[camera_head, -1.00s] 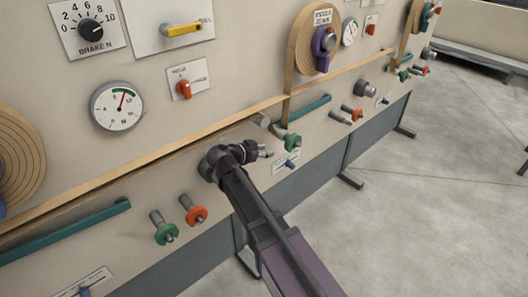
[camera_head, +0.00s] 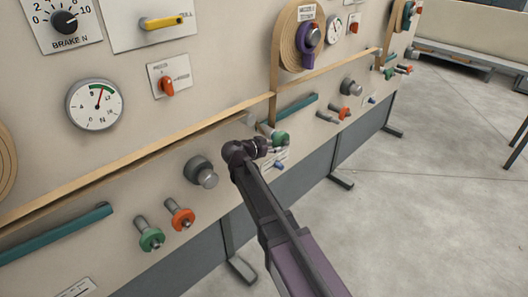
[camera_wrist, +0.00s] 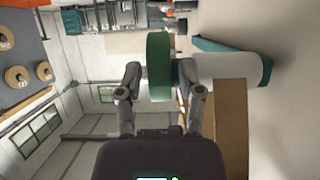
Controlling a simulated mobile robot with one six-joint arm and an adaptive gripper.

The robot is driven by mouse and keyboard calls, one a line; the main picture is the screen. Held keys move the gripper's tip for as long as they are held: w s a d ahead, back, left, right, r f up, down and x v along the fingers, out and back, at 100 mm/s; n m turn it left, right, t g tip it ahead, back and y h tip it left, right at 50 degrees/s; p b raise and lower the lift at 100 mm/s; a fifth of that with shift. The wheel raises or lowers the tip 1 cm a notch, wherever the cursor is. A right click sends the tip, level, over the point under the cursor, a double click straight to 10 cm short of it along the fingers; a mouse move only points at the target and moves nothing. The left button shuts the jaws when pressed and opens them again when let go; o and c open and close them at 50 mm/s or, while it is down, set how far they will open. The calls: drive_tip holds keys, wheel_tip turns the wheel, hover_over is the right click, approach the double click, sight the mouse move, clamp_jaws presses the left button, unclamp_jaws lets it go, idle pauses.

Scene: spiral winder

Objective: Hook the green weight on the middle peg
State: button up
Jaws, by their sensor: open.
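A green weight (camera_head: 280,138) sits on a peg of the panel, just beyond my gripper (camera_head: 268,149) in the head view. In the wrist view the green weight (camera_wrist: 158,66) shows nearly edge-on between the two fingers of my gripper (camera_wrist: 160,76). The fingers are open, with a gap on either side of the weight. A pale cylinder (camera_wrist: 228,69) lies just right of it. Another green weight (camera_head: 150,239) and an orange weight (camera_head: 181,218) hang on short pegs at lower left. I cannot tell which peg is the middle one.
A grey round knob (camera_head: 203,174) sticks out left of my arm. A tan band (camera_head: 140,157) runs along the panel, above a teal bar (camera_head: 60,233). Farther along are another orange weight (camera_head: 342,113) and a grey knob (camera_head: 350,88). The floor at right is clear.

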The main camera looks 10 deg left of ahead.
drive_tip(key=shift+b+x, duration=0.5)
drive_tip(key=shift+x, duration=1.25)
clamp_jaws()
drive_tip(key=shift+s, duration=0.15)
drive_tip(key=s+d, duration=0.3)
drive_tip(key=s, duration=0.4)
drive_tip(key=shift+s+d+f+b, duration=0.3)
drive_tip(key=shift+s, duration=0.05)
idle(4.7)
